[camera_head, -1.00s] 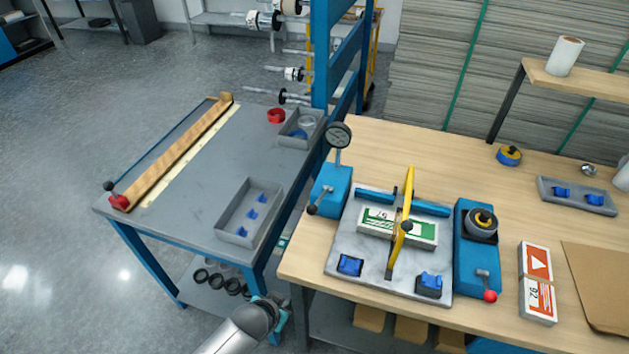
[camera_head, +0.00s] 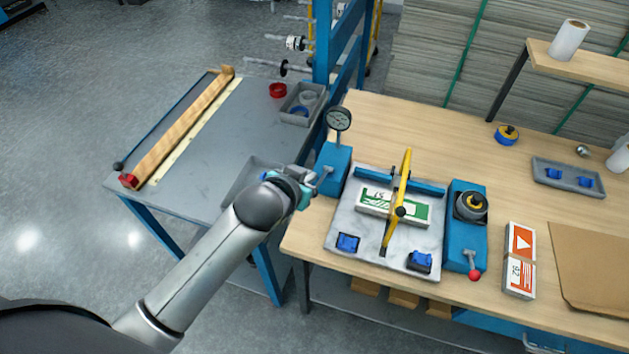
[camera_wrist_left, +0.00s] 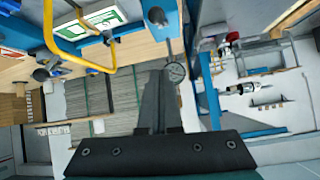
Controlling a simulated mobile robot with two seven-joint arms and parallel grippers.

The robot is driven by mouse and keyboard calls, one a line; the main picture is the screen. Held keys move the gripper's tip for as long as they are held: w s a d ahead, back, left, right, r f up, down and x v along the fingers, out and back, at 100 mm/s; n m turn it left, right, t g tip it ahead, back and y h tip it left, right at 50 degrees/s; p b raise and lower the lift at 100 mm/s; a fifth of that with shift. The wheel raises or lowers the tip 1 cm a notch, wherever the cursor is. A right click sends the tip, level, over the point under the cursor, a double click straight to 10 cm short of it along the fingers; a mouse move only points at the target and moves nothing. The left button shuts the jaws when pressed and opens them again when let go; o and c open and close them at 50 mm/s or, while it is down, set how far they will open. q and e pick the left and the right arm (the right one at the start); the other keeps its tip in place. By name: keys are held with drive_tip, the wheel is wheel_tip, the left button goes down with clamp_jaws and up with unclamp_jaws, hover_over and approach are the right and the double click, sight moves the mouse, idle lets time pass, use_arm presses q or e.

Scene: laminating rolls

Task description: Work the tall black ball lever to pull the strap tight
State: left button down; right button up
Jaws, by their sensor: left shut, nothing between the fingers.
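The blue gauge box (camera_head: 333,172) stands at the table's left edge, with a round dial (camera_head: 338,118) above it. In the head view my left gripper (camera_head: 306,186) is at the box's left side and hides most of that lever. In the left wrist view its fingers (camera_wrist_left: 160,78) are shut and empty, just below the ball in the picture; I cannot tell whether they touch it. No strap can be made out for certain. My right gripper is not in view.
A marble plate (camera_head: 375,238) carries a green-and-white pack (camera_head: 375,201) under a yellow bar (camera_head: 407,165). A blue unit with a red ball lever (camera_head: 474,275) stands to its right. A grey side table (camera_head: 190,215) holds trays at the left.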

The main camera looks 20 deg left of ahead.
use_arm(q)
drive_tip(key=b, duration=0.2)
hover_over(321, 180)
drive_tip(key=s, duration=0.3)
wheel_tip(321, 180, down, 6)
drive_tip(key=shift+s+d+f+p, duration=0.1)
drive_tip(key=shift+s+f+p, duration=0.45)
drive_tip(key=shift+s+f, duration=0.6)
drive_tip(key=shift+s, duration=0.2)
